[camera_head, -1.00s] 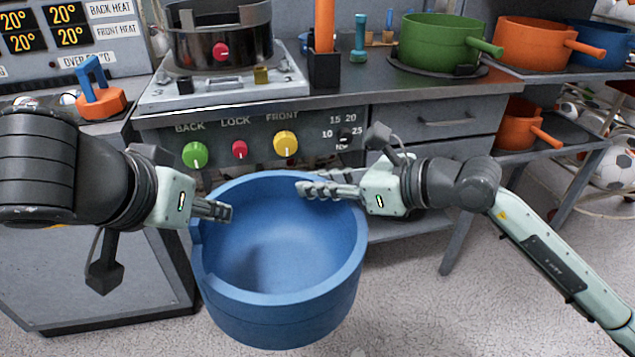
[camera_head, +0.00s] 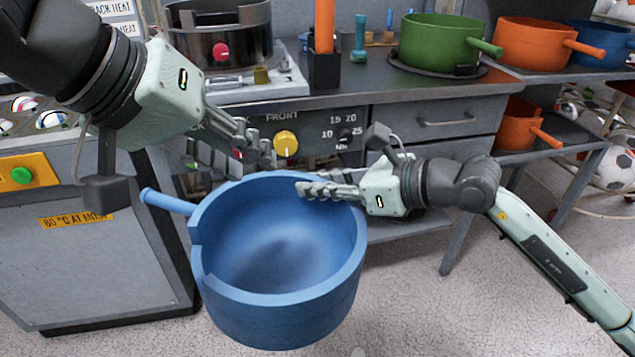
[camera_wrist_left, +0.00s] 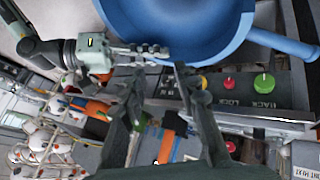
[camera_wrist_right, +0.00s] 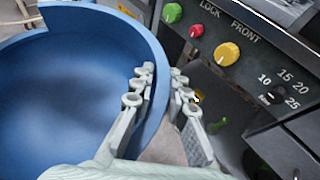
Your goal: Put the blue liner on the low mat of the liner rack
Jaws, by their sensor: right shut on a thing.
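A large blue liner (camera_head: 280,255) with a side handle (camera_head: 167,202) hangs in front of the bench, opening upward. My right gripper (camera_head: 305,190) is shut on its rim at the back right; the right wrist view shows the rim between the fingers (camera_wrist_right: 160,88). My left gripper (camera_head: 262,152) is open and empty, above and behind the liner's far left rim. Its parted fingers also show in the left wrist view (camera_wrist_left: 160,68). The liner rack's lower shelf (camera_head: 578,135) at the right holds an orange liner (camera_head: 522,128); I cannot clearly make out a free mat there.
A green liner (camera_head: 440,42), an orange liner (camera_head: 535,45) and another blue liner (camera_head: 600,42) stand on the upper surfaces. The bench front with knobs (camera_head: 286,143) is close behind the held liner. Footballs (camera_head: 612,168) lie at the far right. The floor in front is clear.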

